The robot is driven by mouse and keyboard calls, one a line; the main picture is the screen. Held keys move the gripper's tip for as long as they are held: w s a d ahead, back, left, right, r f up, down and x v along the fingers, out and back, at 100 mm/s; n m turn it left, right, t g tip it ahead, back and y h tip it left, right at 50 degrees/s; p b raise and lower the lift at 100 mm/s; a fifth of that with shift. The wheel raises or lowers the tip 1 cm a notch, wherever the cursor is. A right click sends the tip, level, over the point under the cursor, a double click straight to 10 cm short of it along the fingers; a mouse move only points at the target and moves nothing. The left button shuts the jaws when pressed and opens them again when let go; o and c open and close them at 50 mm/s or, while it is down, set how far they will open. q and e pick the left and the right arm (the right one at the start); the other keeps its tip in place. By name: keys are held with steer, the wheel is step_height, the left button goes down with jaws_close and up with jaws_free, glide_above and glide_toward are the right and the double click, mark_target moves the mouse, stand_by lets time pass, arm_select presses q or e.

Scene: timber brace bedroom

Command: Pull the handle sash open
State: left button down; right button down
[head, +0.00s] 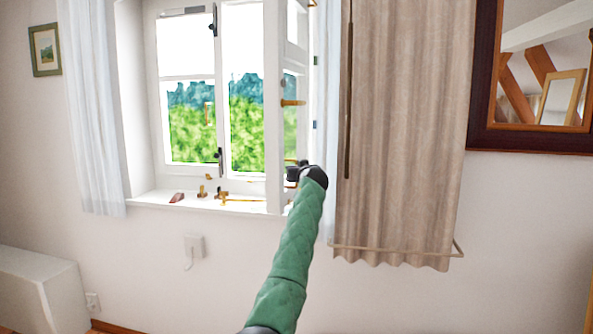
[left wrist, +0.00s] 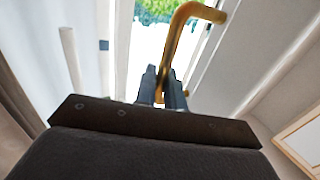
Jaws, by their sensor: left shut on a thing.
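The white window sash (head: 274,150) stands swung inward on the right side of the window, seen nearly edge-on in the head view. My left gripper (head: 292,172) is at its lower part, at the end of my green-sleeved arm. In the left wrist view, the fingers (left wrist: 161,88) are shut on a bent brass handle (left wrist: 184,22). The handle's upper arm sticks out above the fingers, and its lower end is between them. In the head view the gripper mostly hides the grasped part. My right gripper is not in view.
The white sill (head: 150,199) carries several small objects, including a dark red one (head: 177,197) and brass pieces. Another brass fitting (head: 292,103) is higher on the sash. A beige curtain (head: 400,130) hangs close on the right, and a white curtain (head: 95,110) on the left.

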arm_select(q)
steer(key=c, duration=1.6)
jaws_free()
steer(key=shift+r, duration=0.2)
steer(key=shift+d+f, duration=0.1)
steer(key=shift+f, duration=0.1)
